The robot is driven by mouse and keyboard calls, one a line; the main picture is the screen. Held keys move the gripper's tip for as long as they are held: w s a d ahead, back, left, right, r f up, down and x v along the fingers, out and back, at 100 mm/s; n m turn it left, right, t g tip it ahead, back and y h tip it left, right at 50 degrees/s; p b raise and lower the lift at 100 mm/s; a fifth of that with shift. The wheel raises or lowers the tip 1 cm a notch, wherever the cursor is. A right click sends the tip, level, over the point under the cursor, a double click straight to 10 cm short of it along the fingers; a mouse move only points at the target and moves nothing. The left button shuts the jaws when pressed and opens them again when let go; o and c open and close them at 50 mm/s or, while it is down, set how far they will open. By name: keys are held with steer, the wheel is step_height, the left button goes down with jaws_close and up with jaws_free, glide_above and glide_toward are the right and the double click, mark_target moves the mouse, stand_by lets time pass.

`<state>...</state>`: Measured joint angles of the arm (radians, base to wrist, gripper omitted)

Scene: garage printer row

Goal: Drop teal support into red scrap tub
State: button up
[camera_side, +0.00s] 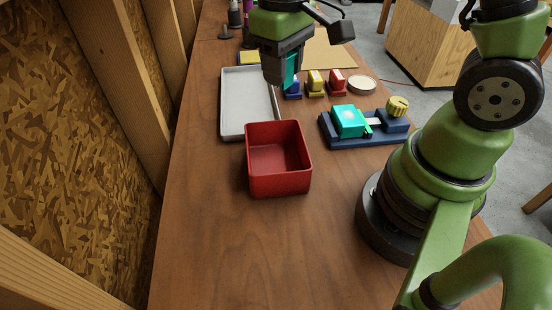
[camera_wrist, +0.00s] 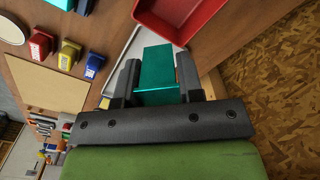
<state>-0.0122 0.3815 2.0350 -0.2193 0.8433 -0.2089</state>
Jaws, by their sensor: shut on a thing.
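My gripper (camera_side: 288,72) is shut on a teal block, the teal support (camera_side: 290,71), held above the right edge of the white tray. In the wrist view the teal support (camera_wrist: 159,68) sits between the two dark fingers of my gripper (camera_wrist: 158,82). The red scrap tub (camera_side: 279,181) stands on the bench, nearer the side camera than my gripper, and looks empty. Part of the red tub (camera_wrist: 178,22) also shows at the top of the wrist view. The fingers partly hide the support in the side view.
The white tray (camera_side: 232,104) lies beyond the tub. A dark blue fixture (camera_side: 365,142) with another teal block (camera_side: 350,121) and a yellow knob (camera_side: 397,105) stands right of the tub. The bench front is clear.

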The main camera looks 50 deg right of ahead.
step_height(320, 180, down, 7)
steer(key=s+a, duration=0.1)
steer(key=a, duration=0.1)
steer(key=shift+s, duration=0.35)
steer(key=o, duration=1.1)
steer(key=shift+r, duration=0.15)
step_height(320, 180, up, 10)
steer(key=shift+f, duration=0.15)
